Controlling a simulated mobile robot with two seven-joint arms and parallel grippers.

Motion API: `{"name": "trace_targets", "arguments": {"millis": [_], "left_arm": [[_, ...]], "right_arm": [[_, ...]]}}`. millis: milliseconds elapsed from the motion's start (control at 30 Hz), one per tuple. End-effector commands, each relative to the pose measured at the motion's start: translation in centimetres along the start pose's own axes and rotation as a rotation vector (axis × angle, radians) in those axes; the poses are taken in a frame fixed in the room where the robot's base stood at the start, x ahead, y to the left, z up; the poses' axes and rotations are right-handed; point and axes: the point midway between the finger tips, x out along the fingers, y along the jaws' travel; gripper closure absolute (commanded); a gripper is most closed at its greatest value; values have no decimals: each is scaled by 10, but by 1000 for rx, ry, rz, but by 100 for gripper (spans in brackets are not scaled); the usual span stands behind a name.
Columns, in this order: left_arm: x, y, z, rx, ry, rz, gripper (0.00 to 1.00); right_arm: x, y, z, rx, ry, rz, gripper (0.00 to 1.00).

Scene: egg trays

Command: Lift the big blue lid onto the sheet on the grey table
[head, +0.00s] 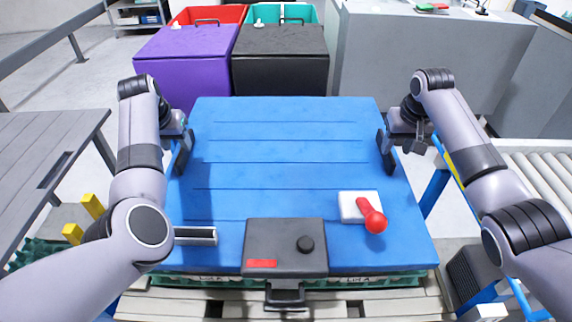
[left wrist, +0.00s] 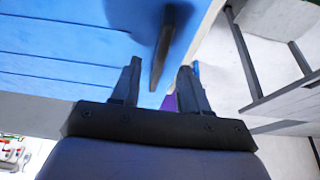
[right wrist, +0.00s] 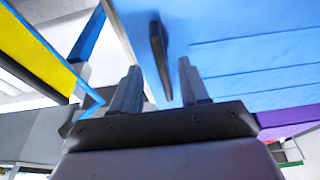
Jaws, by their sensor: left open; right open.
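The big blue lid (head: 270,150) lies flat over a stack of green egg trays (head: 385,282) in the head view. Dark handles stand at its left and right edges. My left gripper (head: 180,145) is at the left edge; in the left wrist view its open fingers (left wrist: 160,85) are either side of the left handle (left wrist: 168,45), with gaps visible. My right gripper (head: 390,145) is at the right edge; its open fingers (right wrist: 159,75) are either side of the right handle (right wrist: 158,48). The grey table (head: 45,150) stands at the left; I cannot make out a sheet on it.
A dark case (head: 285,237), a white block (head: 352,200) with a red knobbed handle (head: 374,218) and a metal bar (head: 195,236) appear over the lid's front part. Purple (head: 185,60) and black (head: 280,60) bins stand behind. A roller conveyor (head: 540,175) is at right.

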Motion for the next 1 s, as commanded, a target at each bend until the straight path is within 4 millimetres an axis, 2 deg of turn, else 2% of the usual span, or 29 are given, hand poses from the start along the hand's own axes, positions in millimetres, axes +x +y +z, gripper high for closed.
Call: {"name": "trace_targets", "arguments": {"millis": [200, 433, 700, 1000], "left_arm": [[26, -1, 1, 0, -3, 0, 55], [43, -1, 0, -2, -1, -1, 55], [51, -1, 0, -1, 1, 0, 55], [52, -1, 0, -1, 1, 0, 55]], "right_arm": [[26, -1, 0, 0, -2, -1, 55], [43, 0, 0, 0, -1, -1, 55], [51, 0, 0, -1, 1, 0, 55], [52, 0, 0, -1, 1, 0, 55]]}}
